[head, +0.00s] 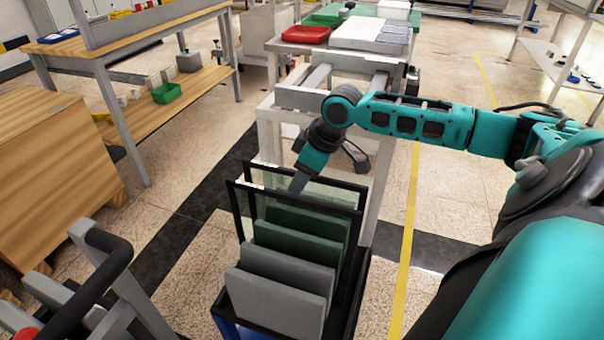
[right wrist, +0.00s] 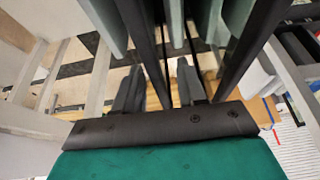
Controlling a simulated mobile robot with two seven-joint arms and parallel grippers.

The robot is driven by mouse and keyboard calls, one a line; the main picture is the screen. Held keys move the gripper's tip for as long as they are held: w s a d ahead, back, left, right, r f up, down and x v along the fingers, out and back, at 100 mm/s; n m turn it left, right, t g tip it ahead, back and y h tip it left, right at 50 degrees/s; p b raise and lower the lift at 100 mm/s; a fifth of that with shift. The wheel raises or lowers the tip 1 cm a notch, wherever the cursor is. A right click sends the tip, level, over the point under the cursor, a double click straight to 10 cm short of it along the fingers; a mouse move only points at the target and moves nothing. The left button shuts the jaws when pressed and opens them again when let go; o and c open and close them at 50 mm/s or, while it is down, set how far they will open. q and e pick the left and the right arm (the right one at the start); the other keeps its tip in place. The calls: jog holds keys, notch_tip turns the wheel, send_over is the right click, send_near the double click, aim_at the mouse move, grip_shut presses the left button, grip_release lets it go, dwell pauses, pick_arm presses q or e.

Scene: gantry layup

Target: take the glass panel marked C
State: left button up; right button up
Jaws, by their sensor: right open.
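A dark rack (head: 357,255) holds several upright panels one behind another. At its back stands a clear glass panel (head: 335,190) between dark uprights. In front of it are a dark green panel (head: 300,222), another green panel (head: 298,243) and grey panels (head: 275,300). No letter C can be read on any of them. My right gripper (head: 299,184) points down over the back of the rack, close to the glass. In the right wrist view its two fingers (right wrist: 158,88) stand apart, with dark bars and pale panel edges beyond them. I cannot tell whether they touch glass. My left gripper is not in view.
A white-grey stand (head: 270,140) with a red tray (head: 306,34) and a white slab (head: 368,34) stands behind the rack. A wooden bench (head: 150,115) is at left. A black handle (head: 95,270) is at lower left. Floor right of the rack is clear.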

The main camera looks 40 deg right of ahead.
jog(key=shift+f+p, duration=0.2)
jog(key=shift+p, duration=0.2)
dwell(0.3)
grip_shut()
dwell(1.2)
jog(key=shift+r, duration=0.1)
